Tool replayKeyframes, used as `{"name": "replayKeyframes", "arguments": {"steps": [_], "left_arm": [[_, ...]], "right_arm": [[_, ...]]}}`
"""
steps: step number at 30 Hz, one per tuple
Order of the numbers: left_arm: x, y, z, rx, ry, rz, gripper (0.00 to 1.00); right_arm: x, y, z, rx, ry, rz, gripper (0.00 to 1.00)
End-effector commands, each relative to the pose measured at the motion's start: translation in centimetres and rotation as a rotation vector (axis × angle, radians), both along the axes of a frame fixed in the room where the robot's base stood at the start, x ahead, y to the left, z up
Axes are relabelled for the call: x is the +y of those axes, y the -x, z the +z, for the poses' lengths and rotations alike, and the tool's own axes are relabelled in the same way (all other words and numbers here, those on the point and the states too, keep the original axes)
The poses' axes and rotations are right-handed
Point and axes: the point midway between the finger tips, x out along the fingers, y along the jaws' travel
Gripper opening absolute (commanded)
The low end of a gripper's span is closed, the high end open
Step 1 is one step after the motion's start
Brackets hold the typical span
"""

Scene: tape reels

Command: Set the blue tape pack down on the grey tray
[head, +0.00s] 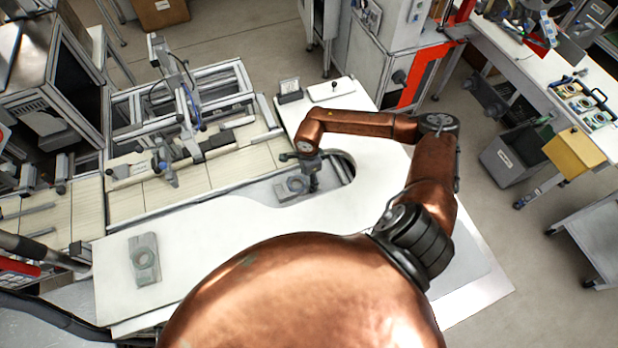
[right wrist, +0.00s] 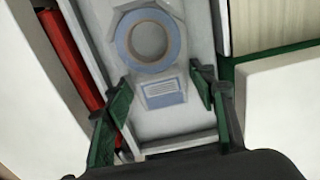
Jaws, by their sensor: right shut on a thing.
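The blue tape pack (right wrist: 150,45) is a pale pack with a blue ring and a small blue label. My right gripper (right wrist: 162,100) has its green-sided fingers on both sides of the label end, shut on the pack. In the head view the pack (head: 295,184) looks small and grey-blue, just left of my right gripper (head: 312,180). A light grey tray-like surface with raised edges (right wrist: 180,129) lies below it; it also shows in the head view (head: 262,192), in the table's recess. I cannot tell whether the pack touches it. My left gripper is out of view.
Another grey pack with a ring (head: 145,272) lies on the white table (head: 205,240) at the left. A metal-framed fixture (head: 180,110) stands beyond the recess. Much of the white tabletop is clear.

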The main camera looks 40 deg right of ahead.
Motion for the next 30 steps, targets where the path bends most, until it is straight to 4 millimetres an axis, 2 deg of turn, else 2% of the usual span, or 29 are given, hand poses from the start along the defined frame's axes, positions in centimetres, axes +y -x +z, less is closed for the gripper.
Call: {"name": "replayKeyframes", "arguments": {"steps": [1,2,9,17,21,26,30], "left_arm": [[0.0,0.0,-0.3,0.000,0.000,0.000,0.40],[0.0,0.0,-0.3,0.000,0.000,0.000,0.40],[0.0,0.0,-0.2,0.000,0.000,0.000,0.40],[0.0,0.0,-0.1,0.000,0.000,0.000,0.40],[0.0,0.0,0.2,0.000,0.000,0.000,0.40],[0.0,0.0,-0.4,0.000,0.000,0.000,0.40],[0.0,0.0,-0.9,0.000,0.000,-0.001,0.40]], "right_arm": [[0.0,0.0,-0.3,0.000,0.000,0.000,0.22],[0.0,0.0,-0.3,0.000,0.000,0.000,0.53],[0.0,0.0,-0.2,0.001,0.000,0.000,0.69],[0.0,0.0,-0.1,0.001,0.000,0.000,0.69],[0.0,0.0,0.5,-0.001,0.000,0.000,0.69],[-0.1,-0.1,3.1,-0.002,0.003,0.001,0.69],[-0.1,-0.1,6.2,-0.004,0.002,0.001,0.69]]}}
